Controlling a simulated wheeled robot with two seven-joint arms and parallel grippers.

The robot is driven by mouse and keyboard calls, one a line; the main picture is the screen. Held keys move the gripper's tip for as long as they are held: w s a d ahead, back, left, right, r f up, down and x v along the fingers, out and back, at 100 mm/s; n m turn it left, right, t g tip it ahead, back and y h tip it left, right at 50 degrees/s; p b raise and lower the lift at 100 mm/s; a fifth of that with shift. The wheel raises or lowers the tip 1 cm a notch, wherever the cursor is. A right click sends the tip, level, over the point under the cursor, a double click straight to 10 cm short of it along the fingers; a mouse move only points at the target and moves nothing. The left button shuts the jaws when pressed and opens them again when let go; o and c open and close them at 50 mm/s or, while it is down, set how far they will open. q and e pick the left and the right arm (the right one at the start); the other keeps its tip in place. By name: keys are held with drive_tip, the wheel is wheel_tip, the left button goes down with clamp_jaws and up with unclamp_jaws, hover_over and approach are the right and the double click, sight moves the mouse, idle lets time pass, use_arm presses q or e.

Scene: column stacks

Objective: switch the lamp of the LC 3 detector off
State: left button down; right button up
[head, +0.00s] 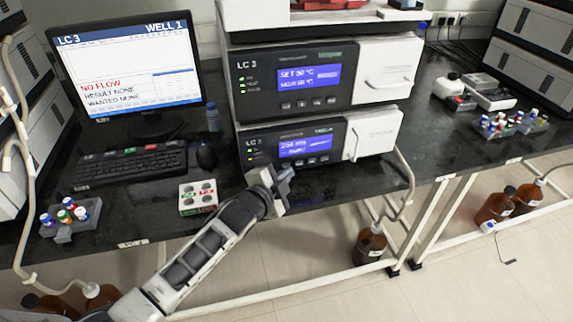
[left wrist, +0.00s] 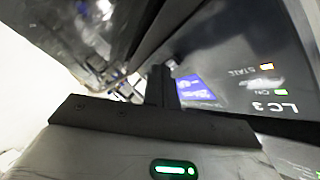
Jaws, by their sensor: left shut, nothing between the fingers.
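The lower LC 3 module (head: 258,145), which I take to be the detector, has a dark front, a lit blue display (head: 305,146), a row of small buttons under it and a white door at right. The display text is too blurred to read. My left gripper (head: 281,178) is shut and empty, just in front of the module's lower edge, below and left of the display. Contact cannot be told.
Above stands another LC 3 module (head: 290,80) showing temperatures. A monitor (head: 128,65) reads NO FLOW, with a keyboard (head: 130,165) and mouse (head: 207,155) before it. Brown bottles stand below.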

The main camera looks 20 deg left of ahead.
use_arm(q)
drive_tip(key=shift+s+d, duration=0.25)
drive_tip(key=shift+s, duration=0.15)
drive_tip(key=shift+d, duration=0.1)
drive_tip(key=shift+s+d+r+p, duration=0.1)
drive_tip(key=shift+s+d+p, duration=0.05)
drive_tip(key=shift+s+p, duration=0.2)
drive_tip(key=s+d, duration=0.1)
drive_tip(key=s+d+p, duration=0.1)
drive_tip(key=s, duration=0.1)
drive_tip(key=shift+s+d, duration=0.2)
idle(0.4)
